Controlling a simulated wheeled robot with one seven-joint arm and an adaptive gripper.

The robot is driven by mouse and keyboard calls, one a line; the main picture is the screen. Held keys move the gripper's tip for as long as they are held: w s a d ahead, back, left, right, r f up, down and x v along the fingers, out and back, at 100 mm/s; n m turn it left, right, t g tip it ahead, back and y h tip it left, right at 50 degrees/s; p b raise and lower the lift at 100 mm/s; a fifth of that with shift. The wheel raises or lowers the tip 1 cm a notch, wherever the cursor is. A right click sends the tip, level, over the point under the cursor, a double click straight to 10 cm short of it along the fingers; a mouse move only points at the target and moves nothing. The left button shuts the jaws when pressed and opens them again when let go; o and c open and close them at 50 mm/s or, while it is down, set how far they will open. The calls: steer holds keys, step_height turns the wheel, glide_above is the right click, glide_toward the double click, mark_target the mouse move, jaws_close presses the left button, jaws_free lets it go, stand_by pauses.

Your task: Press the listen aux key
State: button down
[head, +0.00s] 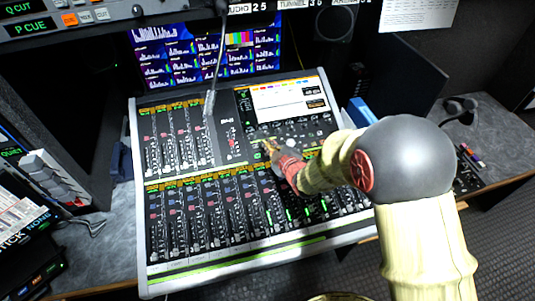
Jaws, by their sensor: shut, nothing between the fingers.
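The mixing console (138,245) fills the middle of the head view, with two banks of faders and small keys and a lit screen (288,100) at its upper right. My gripper (268,147) is shut and empty. It is over the upper middle part of the console, just below and left of the screen. I cannot tell whether its tips touch the surface. The key labels are too small to read, so I cannot pick out the listen aux key. My gripper and arm hide part of the controls right of the middle.
A thin gooseneck stalk (218,65) rises over the upper console. Monitors (160,55) stand behind it. A blue object (361,112) and a headset (460,108) lie on the right desk. A panel with lit keys (40,255) stands at the left.

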steer(key=b, duration=0.4)
glide_above(267, 154)
steer(key=s, duration=0.3)
steer(key=f, duration=0.7)
steer(key=shift+w+d, duration=0.1)
steer(key=shift+w, duration=0.1)
steer(key=shift+w+f+b, duration=0.3)
steer(key=shift+f+b, duration=0.25)
steer(key=shift+b, duration=0.3)
steer(key=shift+f, duration=0.15)
steer(key=shift+w+f+b, duration=0.15)
steer(key=shift+f+b, duration=0.1)
steer(key=shift+b, duration=0.35)
steer(key=shift+w+a+f+b, duration=0.15)
steer(key=shift+a+f+b, duration=0.05)
steer(key=shift+f+b, duration=0.2)
steer(key=shift+r, duration=0.2)
stand_by(0.4)
steer(key=shift+s+d+r+p, duration=0.1)
steer(key=shift+s+r+p, duration=0.2)
steer(key=shift+r, duration=0.3)
